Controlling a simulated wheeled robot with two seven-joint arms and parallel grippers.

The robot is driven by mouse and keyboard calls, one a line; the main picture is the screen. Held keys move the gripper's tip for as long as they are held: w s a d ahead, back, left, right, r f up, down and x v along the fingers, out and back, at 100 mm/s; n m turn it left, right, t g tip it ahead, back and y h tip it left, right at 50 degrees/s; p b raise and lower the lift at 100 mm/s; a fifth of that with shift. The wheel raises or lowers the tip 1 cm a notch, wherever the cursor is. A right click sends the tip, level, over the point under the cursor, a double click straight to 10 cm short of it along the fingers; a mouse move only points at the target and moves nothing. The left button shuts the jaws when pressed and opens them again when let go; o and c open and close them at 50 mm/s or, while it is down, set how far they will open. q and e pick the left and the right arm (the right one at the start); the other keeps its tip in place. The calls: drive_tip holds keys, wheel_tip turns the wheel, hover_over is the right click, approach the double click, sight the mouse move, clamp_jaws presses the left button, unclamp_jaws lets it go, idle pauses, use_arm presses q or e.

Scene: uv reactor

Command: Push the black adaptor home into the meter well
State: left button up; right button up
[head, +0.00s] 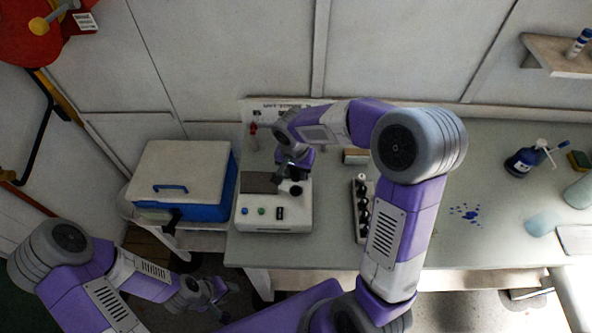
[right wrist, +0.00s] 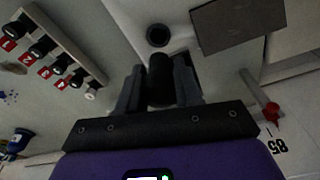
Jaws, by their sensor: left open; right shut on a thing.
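The white meter (head: 273,215) sits at the left end of the bench, with a grey screen and small buttons. Its well (right wrist: 158,35) shows in the right wrist view as a dark round opening in the white top, empty and uncovered. My right gripper (head: 291,180) is over the meter, shut on the black adaptor (right wrist: 160,78). The adaptor is a dark cylinder between the two fingers. It appears apart from the well, with white surface visible between them; its height above the meter is unclear. My left gripper (head: 215,290) is open and empty, low in front of the bench.
A rack of black-capped vials (head: 362,208) with red number labels stands right of the meter. A blue box with a white lid (head: 185,180) is left of it. A blue bottle (head: 522,162) and blue spots (head: 465,212) are further right. A red object (right wrist: 271,112) stands near the meter.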

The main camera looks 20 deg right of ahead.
drive_tip(key=b, duration=0.5)
hover_over(296, 186)
drive_tip(key=s, duration=0.2)
drive_tip(key=shift+w+a+f, duration=0.1)
drive_tip(key=shift+a+f, duration=0.1)
drive_tip(key=shift+f, duration=1.3)
drive_tip(key=shift+w+a+f, duration=0.1)
drive_tip(key=shift+a+f, duration=0.05)
drive_tip(key=shift+f, duration=1.3)
drive_tip(key=shift+b, duration=0.7)
drive_tip(key=shift+f+b, duration=1)
drive_tip(key=shift+f, duration=0.05)
drive_tip(key=o, duration=1.1)
drive_tip(key=shift+s+a+r+p, duration=0.1)
drive_tip(key=shift+r+p, duration=0.1)
drive_tip(key=shift+r, duration=1.1)
drive_tip(key=shift+s+a+r+p, duration=0.15)
drive_tip(key=shift+r+p, duration=0.1)
drive_tip(key=shift+r, duration=1)
drive_tip(key=shift+s+a+r+p, duration=0.1)
drive_tip(key=shift+r+p, duration=0.1)
drive_tip(key=shift+r, duration=1.1)
